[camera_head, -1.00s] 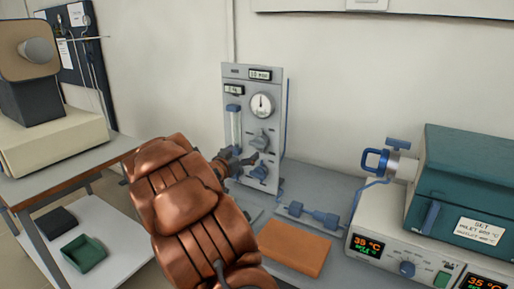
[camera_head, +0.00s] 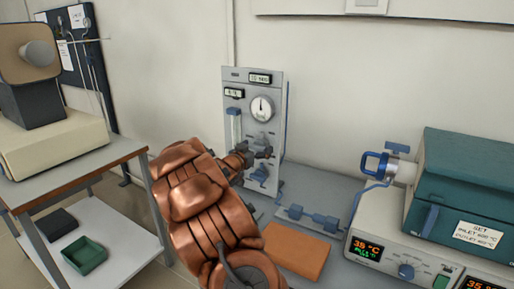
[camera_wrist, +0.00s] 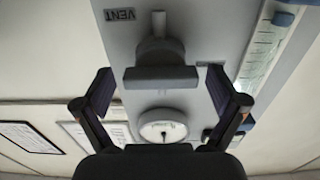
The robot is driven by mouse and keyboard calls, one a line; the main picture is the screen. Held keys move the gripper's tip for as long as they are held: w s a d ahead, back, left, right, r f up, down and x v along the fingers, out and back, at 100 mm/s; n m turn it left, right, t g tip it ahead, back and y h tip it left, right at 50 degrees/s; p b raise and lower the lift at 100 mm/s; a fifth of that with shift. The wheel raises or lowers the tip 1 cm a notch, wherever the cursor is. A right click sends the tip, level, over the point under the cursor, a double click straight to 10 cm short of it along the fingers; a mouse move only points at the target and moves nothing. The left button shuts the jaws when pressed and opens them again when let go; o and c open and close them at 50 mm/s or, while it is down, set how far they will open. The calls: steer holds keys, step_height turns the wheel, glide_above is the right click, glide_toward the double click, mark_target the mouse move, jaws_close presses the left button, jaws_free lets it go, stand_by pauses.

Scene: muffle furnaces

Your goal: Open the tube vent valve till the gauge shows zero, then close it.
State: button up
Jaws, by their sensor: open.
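The vent valve is a grey bar-shaped knob (camera_wrist: 160,77) on a grey panel, with an upside-down VENT label (camera_wrist: 120,14) beside it in the wrist view. My gripper (camera_wrist: 160,84) is open, with one finger on each side of the knob and a gap showing on both sides. A round white gauge (camera_head: 262,108) sits above the knobs on the upright panel (camera_head: 240,75); its needle points about straight up. The gauge also shows in the wrist view (camera_wrist: 162,127), where its reading is too small to tell. In the head view my gripper (camera_head: 260,153) partly hides the knob area.
A lower knob (camera_head: 260,174) and a tall flow tube (camera_head: 235,125) are on the same panel. An orange-brown pad (camera_head: 297,253) and blue tube fittings (camera_head: 312,217) lie on the bench in front. A teal furnace (camera_head: 470,175) stands at the right.

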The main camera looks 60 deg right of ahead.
steer(key=c, duration=1.1)
steer(key=shift+c, duration=0.2)
